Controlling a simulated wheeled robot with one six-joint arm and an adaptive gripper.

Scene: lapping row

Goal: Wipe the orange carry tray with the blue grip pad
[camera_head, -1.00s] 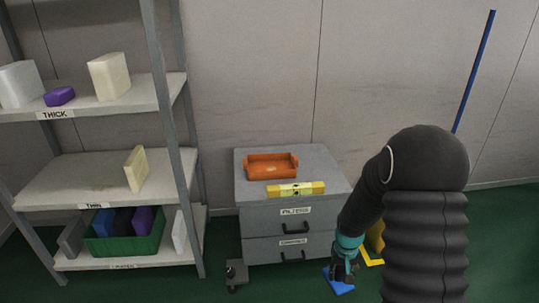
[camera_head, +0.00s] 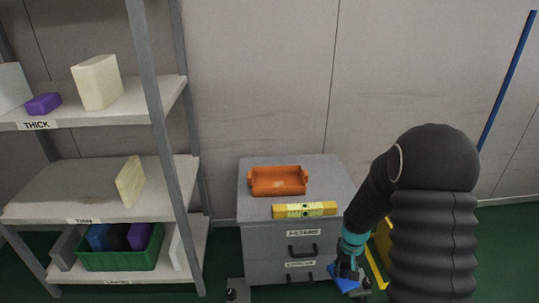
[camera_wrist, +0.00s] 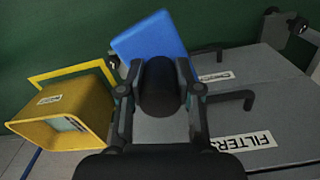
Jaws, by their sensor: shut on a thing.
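The orange carry tray (camera_head: 278,188) sits on top of the grey drawer cabinet, toward its back. Its inside shows only in part. My gripper (camera_head: 348,272) is low in front of the cabinet's right side, below and to the right of the tray. It is shut on the blue grip pad (camera_head: 346,285), which also shows in the wrist view (camera_wrist: 150,40) beyond the fingers. The pad is held clear of the tray. My gripper (camera_wrist: 157,95) hides part of the pad in the wrist view.
A yellow level (camera_head: 304,209) lies on the grey cabinet (camera_head: 330,180) in front of the tray. A yellow bin (camera_wrist: 62,115) stands beside my gripper. A shelf rack (camera_head: 165,90) with foam blocks and a green crate (camera_head: 120,262) stands at left.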

